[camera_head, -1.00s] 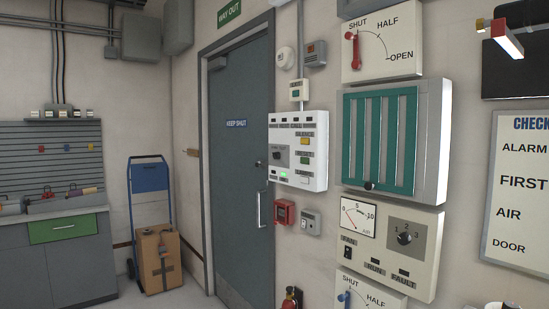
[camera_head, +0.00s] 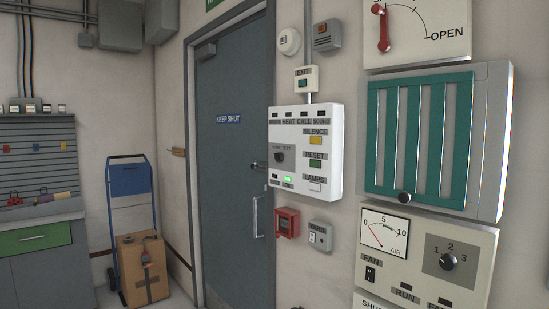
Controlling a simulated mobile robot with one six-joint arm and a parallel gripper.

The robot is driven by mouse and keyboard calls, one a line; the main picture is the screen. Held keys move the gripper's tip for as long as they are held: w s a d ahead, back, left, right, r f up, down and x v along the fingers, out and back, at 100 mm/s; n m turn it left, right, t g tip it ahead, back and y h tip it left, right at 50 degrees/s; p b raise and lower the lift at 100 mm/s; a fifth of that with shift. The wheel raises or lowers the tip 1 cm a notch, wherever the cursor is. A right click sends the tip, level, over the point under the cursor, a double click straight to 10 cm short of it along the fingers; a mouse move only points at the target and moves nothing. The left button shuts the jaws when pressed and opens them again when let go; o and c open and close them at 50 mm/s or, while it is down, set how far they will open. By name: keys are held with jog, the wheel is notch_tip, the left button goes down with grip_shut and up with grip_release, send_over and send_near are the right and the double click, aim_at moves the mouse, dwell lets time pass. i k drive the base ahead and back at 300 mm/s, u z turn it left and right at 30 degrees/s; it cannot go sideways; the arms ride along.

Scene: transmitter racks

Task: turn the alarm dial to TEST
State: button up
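The white alarm panel (camera_head: 305,152) hangs on the wall just right of the door. Its dark dial (camera_head: 279,157) sits at the left of the panel under small lettering; the right-hand word looks like TEST, and the pointer's direction is too small to tell. A green light (camera_head: 288,179) is lit at the panel's lower left. SILENCE, RESET and LAMPS buttons run down its right side. My gripper is not in view.
The door (camera_head: 236,150) marked KEEP SHUT is closed. A red call point (camera_head: 287,222) and a grey box (camera_head: 320,236) sit below the panel. A green-slatted vent (camera_head: 421,140) and fan panel (camera_head: 465,285) are at right. A hand truck with a carton (camera_head: 143,285) stands at left.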

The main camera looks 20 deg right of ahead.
aim_at(279, 157)
jog(key=u, duration=0.05)
jog(key=i, duration=0.75)
jog(key=z, duration=1)
jog(key=k, duration=0.15)
jog(key=u, duration=3)
jog(key=i, duration=0.55)
jog(key=u, duration=0.2)
